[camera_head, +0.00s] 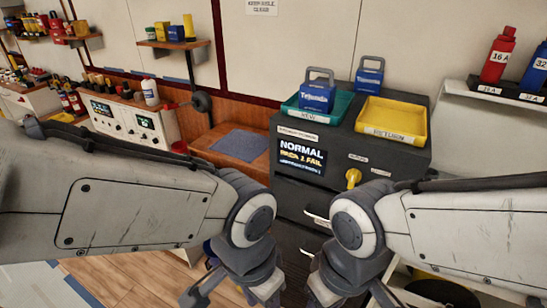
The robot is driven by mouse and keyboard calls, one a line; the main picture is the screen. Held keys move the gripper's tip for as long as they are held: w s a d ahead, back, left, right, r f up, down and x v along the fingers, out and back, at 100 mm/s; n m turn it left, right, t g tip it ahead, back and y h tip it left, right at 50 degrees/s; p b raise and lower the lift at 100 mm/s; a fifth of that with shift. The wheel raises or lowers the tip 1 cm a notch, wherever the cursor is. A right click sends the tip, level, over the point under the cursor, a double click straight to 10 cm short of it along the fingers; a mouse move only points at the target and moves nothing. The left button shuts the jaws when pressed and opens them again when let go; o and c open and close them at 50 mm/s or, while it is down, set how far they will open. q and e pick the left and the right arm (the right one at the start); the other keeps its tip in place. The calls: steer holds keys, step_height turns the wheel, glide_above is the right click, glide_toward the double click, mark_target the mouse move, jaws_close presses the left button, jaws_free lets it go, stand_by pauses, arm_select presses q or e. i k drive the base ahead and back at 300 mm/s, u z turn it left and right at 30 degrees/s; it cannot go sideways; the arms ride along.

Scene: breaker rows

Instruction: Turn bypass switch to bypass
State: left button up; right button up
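The bypass switch is a yellow rotary knob (353,177) on the front of the dark grey cabinet (392,156). Its handle looks roughly upright, and its small labels are too blurred to read. The display (301,156) left of the knob shows "NORMAL" in white and a yellow fault line that looks like "PACK 1 FAIL". My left gripper (232,294) is low in front of the cabinet, left of the knob, with its fingers spread and nothing seen between them. My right gripper (350,295) is below the knob, apart from it, its fingers spread and cut off by the bottom edge.
On the cabinet top are a green tray (332,117) with a blue handled block (318,93), another blue block (368,79) and a yellow "RETURN" tray (393,120). Drawers with handles sit below the knob. Red and blue breakers stand on the right shelf (455,88).

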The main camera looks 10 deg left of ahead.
mark_target(353, 175)
steer(key=k, duration=0.5)
steer(key=z, duration=0.15)
steer(key=i, duration=0.45)
steer(key=u, duration=0.45)
steer(key=k, duration=0.85)
steer(key=z, duration=0.5)
